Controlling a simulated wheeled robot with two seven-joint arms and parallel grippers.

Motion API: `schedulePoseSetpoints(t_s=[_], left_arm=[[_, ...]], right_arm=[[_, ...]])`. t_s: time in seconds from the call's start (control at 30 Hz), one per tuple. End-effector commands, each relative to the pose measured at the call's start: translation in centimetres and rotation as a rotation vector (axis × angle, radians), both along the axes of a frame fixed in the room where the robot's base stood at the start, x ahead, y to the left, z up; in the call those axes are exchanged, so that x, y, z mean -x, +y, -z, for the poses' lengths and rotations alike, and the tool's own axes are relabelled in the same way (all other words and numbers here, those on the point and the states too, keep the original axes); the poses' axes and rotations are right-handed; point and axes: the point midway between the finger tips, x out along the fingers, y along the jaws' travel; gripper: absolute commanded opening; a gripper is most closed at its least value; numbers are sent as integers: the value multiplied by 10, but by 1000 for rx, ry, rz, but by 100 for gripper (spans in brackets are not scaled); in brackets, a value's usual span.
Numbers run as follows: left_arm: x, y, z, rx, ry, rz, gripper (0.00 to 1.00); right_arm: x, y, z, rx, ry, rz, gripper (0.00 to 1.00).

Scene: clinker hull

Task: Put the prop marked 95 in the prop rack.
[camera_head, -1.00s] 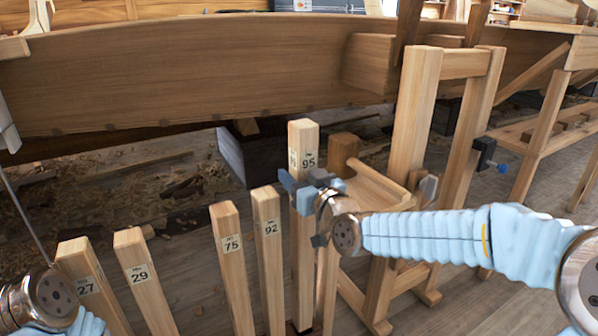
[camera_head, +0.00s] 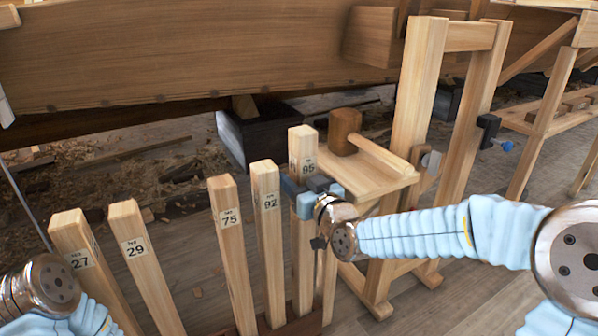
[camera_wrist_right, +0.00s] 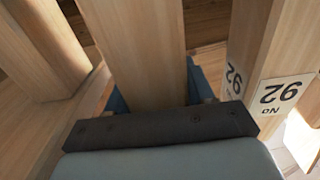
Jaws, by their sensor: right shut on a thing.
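The prop marked 95 (camera_head: 303,150) is a square light wooden post, upright at the right end of a row of props. My right gripper (camera_head: 308,192) is shut around its upper part, below the label. In the right wrist view the prop (camera_wrist_right: 135,45) stands between the jaws. The prop rack's dark base (camera_head: 307,326) shows at the bottom edge. Prop 95's foot is near it, but I cannot tell whether it is seated. Its top stands higher than prop 92 (camera_head: 266,215) beside it. My left arm shows at bottom left; its gripper is out of view.
Props 75 (camera_head: 232,250), 29 (camera_head: 140,255) and 27 (camera_head: 85,265) stand to the left. A wooden bench (camera_head: 365,178) with a tall frame (camera_head: 415,100) stands close on the right. The wooden hull (camera_head: 200,55) spans the back. Shavings litter the floor.

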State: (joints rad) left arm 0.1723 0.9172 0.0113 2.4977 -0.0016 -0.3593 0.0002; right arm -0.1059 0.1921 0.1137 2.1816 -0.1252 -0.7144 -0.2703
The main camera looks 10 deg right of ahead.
Motion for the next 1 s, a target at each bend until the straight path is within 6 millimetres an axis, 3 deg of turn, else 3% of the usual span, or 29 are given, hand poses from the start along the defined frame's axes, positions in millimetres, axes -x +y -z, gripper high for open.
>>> schedulePoseSetpoints(t_s=[0.5,1.0], left_arm=[[0,0,0,0,0,0,94],[0,0,0,0,0,0,94]], right_arm=[[-1,0,37,0,-3,1,0],[0,0,48,-1,-4,1,0]])
